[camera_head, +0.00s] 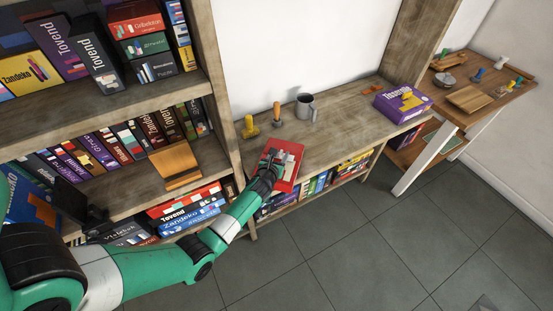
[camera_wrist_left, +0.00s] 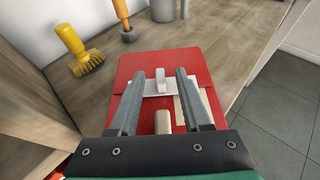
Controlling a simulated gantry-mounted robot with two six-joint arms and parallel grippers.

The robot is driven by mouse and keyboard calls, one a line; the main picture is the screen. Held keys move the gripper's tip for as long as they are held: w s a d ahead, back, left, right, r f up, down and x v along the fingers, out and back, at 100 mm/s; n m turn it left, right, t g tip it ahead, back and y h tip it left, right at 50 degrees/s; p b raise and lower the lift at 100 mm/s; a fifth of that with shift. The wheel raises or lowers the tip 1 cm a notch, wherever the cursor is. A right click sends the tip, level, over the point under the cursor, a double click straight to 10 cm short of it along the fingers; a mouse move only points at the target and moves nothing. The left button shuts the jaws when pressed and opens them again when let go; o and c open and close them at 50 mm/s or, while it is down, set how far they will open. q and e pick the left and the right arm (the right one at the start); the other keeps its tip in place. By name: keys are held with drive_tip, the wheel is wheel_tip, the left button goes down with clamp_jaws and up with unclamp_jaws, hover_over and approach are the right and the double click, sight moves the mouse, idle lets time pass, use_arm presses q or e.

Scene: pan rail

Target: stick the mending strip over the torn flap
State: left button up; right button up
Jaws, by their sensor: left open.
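A red flat box or book (camera_head: 288,178) lies on the wooden bench top near its front left end; it also shows in the left wrist view (camera_wrist_left: 190,62). A white strip (camera_wrist_left: 140,86) with a pale upright tab (camera_wrist_left: 161,79) lies across its red cover, and I take it for the mending strip. A cream piece (camera_wrist_left: 205,101) lies at its right side. I cannot make out the tear of the flap. My left gripper (camera_head: 270,165) is over the red cover, its fingers (camera_wrist_left: 168,74) apart on either side of the pale tab. Whether they touch the cover is unclear. My right gripper is not in view.
A yellow brush (camera_head: 249,127), an orange-handled tool (camera_head: 277,115) and a grey mug (camera_head: 305,106) stand behind the red cover. A purple box (camera_head: 402,102) sits at the bench's right. A bookshelf (camera_head: 192,65) rises close on the left. The bench middle is clear.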

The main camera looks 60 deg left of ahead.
use_arm(q)
drive_tip(key=p+v, duration=0.3)
drive_tip(key=v, duration=0.8)
